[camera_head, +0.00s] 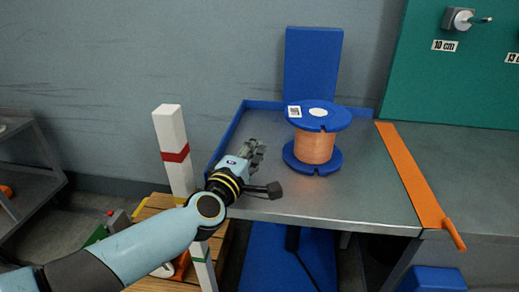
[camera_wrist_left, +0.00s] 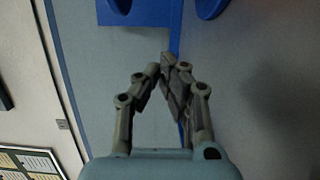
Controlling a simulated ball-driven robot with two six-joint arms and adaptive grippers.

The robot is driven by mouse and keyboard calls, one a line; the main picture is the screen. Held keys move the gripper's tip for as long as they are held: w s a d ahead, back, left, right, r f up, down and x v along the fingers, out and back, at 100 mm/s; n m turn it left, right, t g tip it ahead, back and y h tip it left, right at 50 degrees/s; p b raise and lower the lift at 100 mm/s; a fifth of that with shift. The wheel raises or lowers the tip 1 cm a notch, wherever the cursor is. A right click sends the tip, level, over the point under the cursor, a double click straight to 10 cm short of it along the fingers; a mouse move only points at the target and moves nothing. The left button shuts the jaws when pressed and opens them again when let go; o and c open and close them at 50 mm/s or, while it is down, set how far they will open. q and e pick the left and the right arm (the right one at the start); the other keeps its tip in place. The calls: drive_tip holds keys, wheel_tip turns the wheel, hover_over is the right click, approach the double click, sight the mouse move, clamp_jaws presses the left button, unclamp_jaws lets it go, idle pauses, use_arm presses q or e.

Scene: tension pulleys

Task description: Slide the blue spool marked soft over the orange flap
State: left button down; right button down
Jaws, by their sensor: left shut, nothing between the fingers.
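A spool with blue flanges (camera_head: 320,114) and a copper-coloured winding stands upright on the grey metal table (camera_head: 350,205). A small white label and a white disc are on its top; the wording is too small to read. The orange flap (camera_head: 411,178) is a long strip lying across the table, to the right of the spool and apart from it. My left gripper (camera_head: 255,150) is shut and empty at the table's left side, left of the spool and not touching it. Its closed fingers also show in the left wrist view (camera_wrist_left: 168,70).
A blue rim (camera_head: 225,135) borders the table's left and back edges. A blue panel (camera_head: 312,65) rises behind the spool. A white post with a red band (camera_head: 174,150) stands left of my gripper. A green board (camera_head: 465,75) is at the back right. The tabletop between spool and flap is clear.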

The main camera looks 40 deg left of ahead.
use_arm(q)
drive_tip(key=b+x, duration=0.1)
drive_tip(key=x, duration=0.6)
drive_tip(key=shift+w+f, duration=0.1)
drive_tip(key=shift+w, duration=0.15)
drive_tip(key=shift+w+d, duration=0.3)
drive_tip(key=shift+d, duration=0.3)
drive_tip(key=shift+w+d, duration=0.25)
drive_tip(key=shift+d, duration=0.4)
drive_tip(key=shift+w+d, duration=0.3)
drive_tip(key=shift+d, duration=0.2)
drive_tip(key=shift+d, duration=0.1)
